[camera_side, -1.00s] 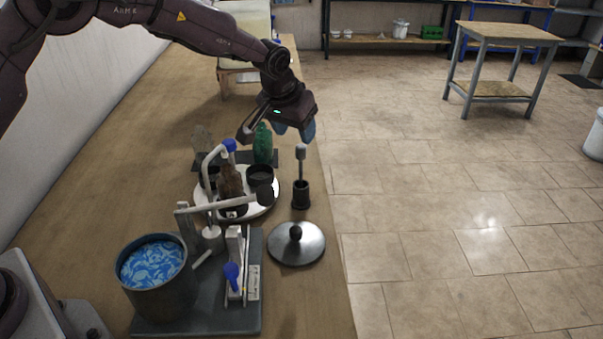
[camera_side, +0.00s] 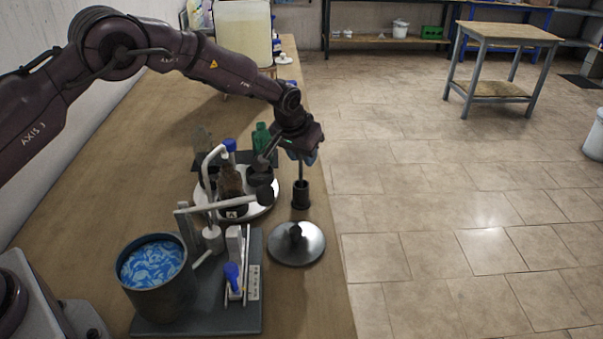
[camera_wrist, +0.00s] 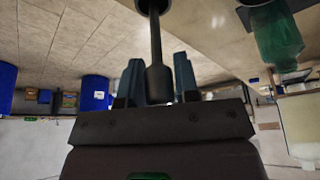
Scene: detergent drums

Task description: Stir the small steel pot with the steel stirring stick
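The steel pot (camera_side: 165,295) stands at the front left, uncovered, with swirled blue and white contents (camera_side: 152,264). The steel stirring stick (camera_side: 301,170) stands upright in a small dark holder (camera_side: 301,196) near the table's right edge. My gripper (camera_side: 300,147) is at the stick's upper end, well behind and right of the pot. In the wrist view, the stick's thick handle (camera_wrist: 158,82) lies between my two blue-grey fingers. The frames do not clearly show whether the fingers press on it or stand slightly apart. The stick's top is hidden in the side view.
A round lid (camera_side: 296,251) with a dark knob lies in front of the holder. A white tray (camera_side: 262,209) with bottles and dark cups is left of the stick. A stand with a pale horizontal arm (camera_side: 222,201) rises between pot and stick. The table (camera_side: 110,190) is clear farther left.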

